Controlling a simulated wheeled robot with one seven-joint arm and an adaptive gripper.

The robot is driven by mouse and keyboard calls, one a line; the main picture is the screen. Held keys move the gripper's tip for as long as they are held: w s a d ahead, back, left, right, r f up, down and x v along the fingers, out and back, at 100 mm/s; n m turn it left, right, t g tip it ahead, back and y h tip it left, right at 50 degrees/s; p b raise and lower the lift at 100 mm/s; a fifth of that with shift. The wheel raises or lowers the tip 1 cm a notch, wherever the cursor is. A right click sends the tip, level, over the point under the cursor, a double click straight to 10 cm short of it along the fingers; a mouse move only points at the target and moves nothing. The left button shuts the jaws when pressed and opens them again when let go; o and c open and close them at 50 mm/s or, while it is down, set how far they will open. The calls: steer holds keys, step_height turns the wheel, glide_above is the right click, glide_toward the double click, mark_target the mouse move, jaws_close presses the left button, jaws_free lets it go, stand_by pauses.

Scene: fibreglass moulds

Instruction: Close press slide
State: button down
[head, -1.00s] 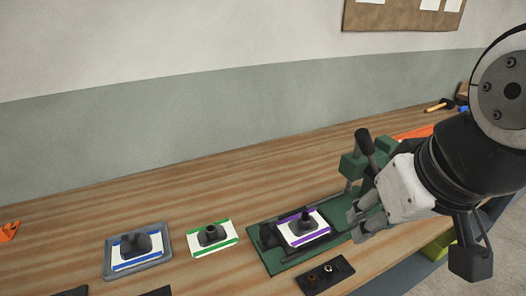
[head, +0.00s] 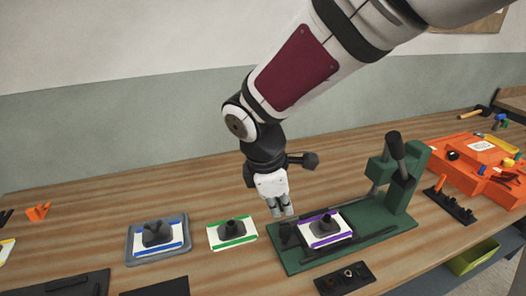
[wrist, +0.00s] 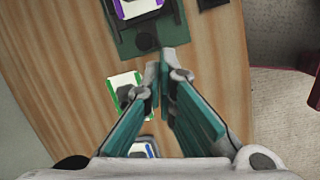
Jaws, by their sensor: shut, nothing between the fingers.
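The green press (head: 406,190) stands on the bench with its green base (head: 372,237) running out to the left. A white plate with purple stripes (head: 341,236), bearing a dark mould (head: 323,223), sits on the base left of the upright, outside the press head. A dark knob or block (head: 288,236) stands at the base's left end; it also shows in the wrist view (wrist: 147,41). My gripper (head: 284,212) points down near that end, shut and empty. In the wrist view its fingertips (wrist: 160,62) are just below the dark knob. I cannot tell whether they touch it.
A green-striped plate (head: 217,238) and a grey tray (head: 133,255) with a blue-striped plate lie to the left. A dark block with holes (head: 344,279) lies in front of the press. Bench behind the plates is clear.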

mark_target(324, 221)
steer(key=w+a+f+n, duration=0.1)
steer(key=a+f+n, duration=0.4)
steer(key=a+f, duration=0.25)
steer(key=shift+g, duration=0.3)
steer(key=x, duration=0.9)
steer(key=shift+w+d+f, duration=0.15)
steer(key=shift+f, duration=0.2)
steer(key=d, duration=0.1)
steer(key=w+d, duration=0.1)
steer(key=shift+w+d+f+p, duration=0.15)
steer(key=shift+d+f+p, duration=0.05)
steer(key=shift+d+p, duration=0.2)
steer(key=shift+w+d+f, duration=0.1)
steer(key=shift+w+d, duration=0.2)
steer(key=shift+d, duration=0.15)
steer(key=w+d, duration=0.1)
steer(key=d, duration=0.4)
steer(key=w+d, duration=0.2)
steer(key=d, duration=0.3)
steer(key=w+d, duration=0.2)
steer(key=d, duration=0.3)
steer(key=shift+d, duration=0.15)
